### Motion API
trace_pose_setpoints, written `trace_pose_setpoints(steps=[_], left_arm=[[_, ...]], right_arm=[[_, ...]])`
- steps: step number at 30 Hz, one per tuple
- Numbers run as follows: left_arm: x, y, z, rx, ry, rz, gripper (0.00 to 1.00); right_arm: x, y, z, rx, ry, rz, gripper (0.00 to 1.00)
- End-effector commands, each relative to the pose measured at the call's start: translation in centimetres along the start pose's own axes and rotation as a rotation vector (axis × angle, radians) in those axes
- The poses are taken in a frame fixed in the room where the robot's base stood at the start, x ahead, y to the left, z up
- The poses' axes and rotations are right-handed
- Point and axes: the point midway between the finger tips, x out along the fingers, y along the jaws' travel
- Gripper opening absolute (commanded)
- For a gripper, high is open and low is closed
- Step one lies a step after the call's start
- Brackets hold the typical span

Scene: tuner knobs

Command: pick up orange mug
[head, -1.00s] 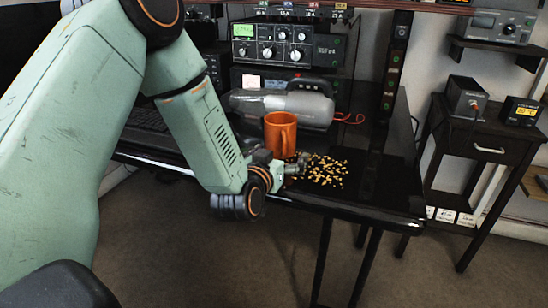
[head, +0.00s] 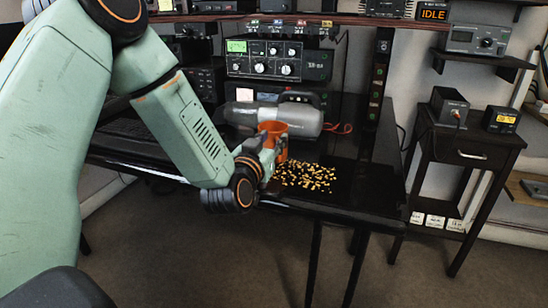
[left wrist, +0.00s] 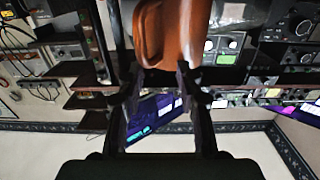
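The orange mug (head: 281,152) stands on the black desk, partly hidden behind my left gripper (head: 267,150) in the head view. In the left wrist view the mug (left wrist: 195,32) fills the top middle, with its handle (left wrist: 147,35) toward the left. My left gripper (left wrist: 161,70) shows two dark fingers with a clear gap between them. Their tips overlap the mug's near edge in the picture; whether they touch it I cannot tell. My right gripper is in neither view.
Loose yellow pieces (head: 306,177) lie on the desk just right of the mug. A grey cylindrical device (head: 300,117) lies close behind it. A radio with knobs (head: 278,60) stands further back. The desk's right part (head: 375,185) is clear. A side table (head: 465,150) stands apart at right.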

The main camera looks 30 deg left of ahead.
Motion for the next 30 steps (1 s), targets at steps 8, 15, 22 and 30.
trace_pose_setpoints(steps=[8,15,22,30], left_arm=[[-0.06,0.20,0.04,0.001,-0.001,0.002,0.08],[-0.16,0.18,0.15,0.000,-0.005,0.003,0.00],[-0.18,0.18,0.22,0.000,-0.007,0.003,0.00],[-0.21,0.18,0.30,0.000,-0.009,0.003,0.00]], right_arm=[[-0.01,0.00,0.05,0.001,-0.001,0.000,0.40],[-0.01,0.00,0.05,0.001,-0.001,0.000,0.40],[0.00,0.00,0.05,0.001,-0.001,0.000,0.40],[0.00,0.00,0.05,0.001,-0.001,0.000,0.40]])
